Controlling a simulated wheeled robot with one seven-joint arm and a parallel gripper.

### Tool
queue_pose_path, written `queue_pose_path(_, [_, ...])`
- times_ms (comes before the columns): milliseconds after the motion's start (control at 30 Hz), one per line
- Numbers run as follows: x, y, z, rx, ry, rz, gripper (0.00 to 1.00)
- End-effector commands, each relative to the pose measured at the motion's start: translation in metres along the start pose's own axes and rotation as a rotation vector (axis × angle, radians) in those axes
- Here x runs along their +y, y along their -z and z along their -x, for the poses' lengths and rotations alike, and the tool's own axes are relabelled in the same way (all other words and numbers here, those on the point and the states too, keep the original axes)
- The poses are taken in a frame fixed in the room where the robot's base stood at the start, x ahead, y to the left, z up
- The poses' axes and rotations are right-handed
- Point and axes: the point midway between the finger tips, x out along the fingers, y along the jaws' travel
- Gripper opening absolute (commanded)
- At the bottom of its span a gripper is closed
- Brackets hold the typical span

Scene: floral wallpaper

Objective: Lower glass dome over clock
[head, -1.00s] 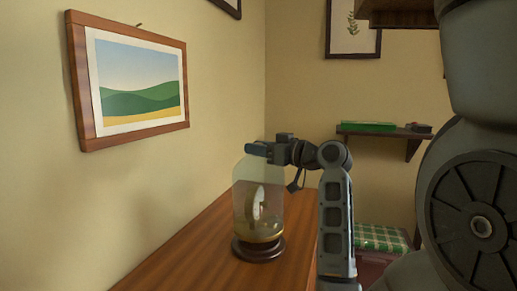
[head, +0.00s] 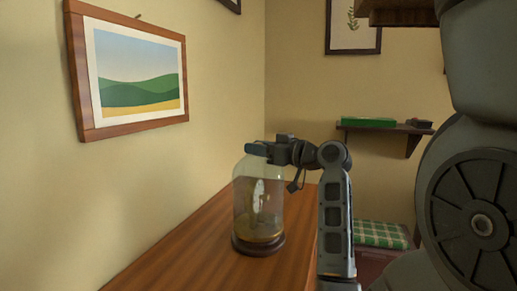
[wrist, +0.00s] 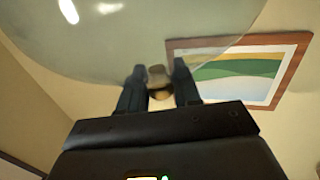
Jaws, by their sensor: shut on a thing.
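The glass dome (head: 241,196) stands upright around the clock (head: 261,201), above the dark round base (head: 258,249) on the wooden surface. The clock shows dimly through the glass. The dome's lower rim is at or very close to the base; I cannot tell if it touches. My gripper (head: 259,148) is at the dome's top, shut on its knob. In the wrist view, the two fingers hold the small knob (wrist: 157,76) between them, with the dome's curved glass (wrist: 130,40) beyond.
The wooden top (head: 200,252) is bare around the base. A framed landscape picture (head: 130,75) hangs on the left wall. A shelf (head: 385,130) with a green item (head: 368,122) is on the back wall. A green checked cushion (head: 380,234) lies beyond the surface's right edge.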

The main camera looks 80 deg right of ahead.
Motion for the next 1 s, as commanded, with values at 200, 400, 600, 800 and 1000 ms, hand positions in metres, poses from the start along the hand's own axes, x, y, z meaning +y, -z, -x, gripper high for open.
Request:
queue_pose_path(200, [0.0,-0.008,0.0,0.001,0.0,0.001,0.0])
queue_pose_path(400, [0.0,-0.016,0.0,0.001,0.0,0.001,0.0])
queue_pose_path(600, [-0.001,-0.017,0.0,0.002,0.0,0.001,0.0])
queue_pose_path(800, [0.0,-0.017,0.0,0.001,0.0,0.001,0.4])
queue_pose_path(1000, [0.0,-0.017,0.0,0.001,0.0,0.001,0.59])
